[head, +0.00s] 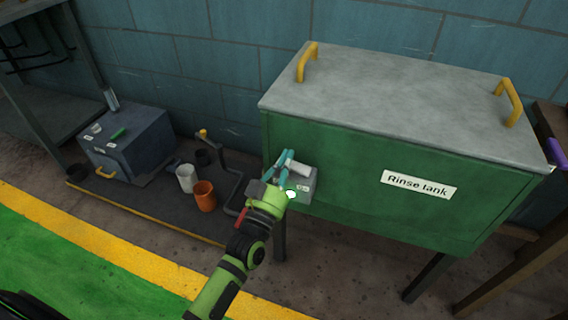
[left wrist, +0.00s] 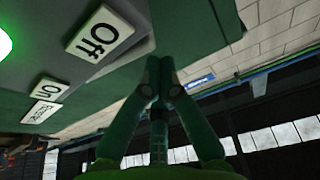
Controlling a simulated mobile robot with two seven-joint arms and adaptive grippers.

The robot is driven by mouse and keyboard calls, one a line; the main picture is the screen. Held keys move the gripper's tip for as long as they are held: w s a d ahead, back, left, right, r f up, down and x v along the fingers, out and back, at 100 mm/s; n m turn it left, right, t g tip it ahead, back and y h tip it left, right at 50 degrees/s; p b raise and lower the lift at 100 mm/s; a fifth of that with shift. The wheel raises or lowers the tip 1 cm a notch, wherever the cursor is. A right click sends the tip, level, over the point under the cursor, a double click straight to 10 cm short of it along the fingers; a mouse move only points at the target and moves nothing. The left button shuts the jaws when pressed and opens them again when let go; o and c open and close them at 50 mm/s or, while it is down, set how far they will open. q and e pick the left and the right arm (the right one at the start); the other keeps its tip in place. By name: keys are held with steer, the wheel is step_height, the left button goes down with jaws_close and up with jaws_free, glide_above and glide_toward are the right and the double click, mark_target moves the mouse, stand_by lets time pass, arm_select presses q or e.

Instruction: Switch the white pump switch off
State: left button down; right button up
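A small grey switch box (head: 303,187) is fixed to the front left of the green rinse tank. A white lever-like part (head: 298,169), probably the pump switch, shows at its top, beside my left gripper (head: 285,156). The teal fingers are close to it; whether they touch it I cannot tell. In the left wrist view the fingertips (left wrist: 159,68) meet with nothing visible between them. A lit green-white lamp (head: 291,194) is on the box. My right gripper is out of view.
The rinse tank (head: 350,190) has a grey lid (head: 400,100) with yellow handles. At left, a low platform holds a blue-grey box (head: 130,142), a white cup (head: 187,178) and an orange cup (head: 205,196). The green floor (head: 60,265) at lower left is clear.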

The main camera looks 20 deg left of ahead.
arm_select(q)
steer(key=shift+a+f, duration=0.1)
steer(key=shift+f, duration=0.5)
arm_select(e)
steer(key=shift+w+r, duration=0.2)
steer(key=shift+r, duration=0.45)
arm_select(q)
steer(key=shift+a+f+n, duration=0.1)
steer(key=shift+f+n, duration=0.3)
steer(key=shift+n, duration=0.3)
steer(key=shift+a+f+n+y, duration=0.1)
steer(key=shift+n+y, duration=0.2)
steer(key=shift+n, duration=0.1)
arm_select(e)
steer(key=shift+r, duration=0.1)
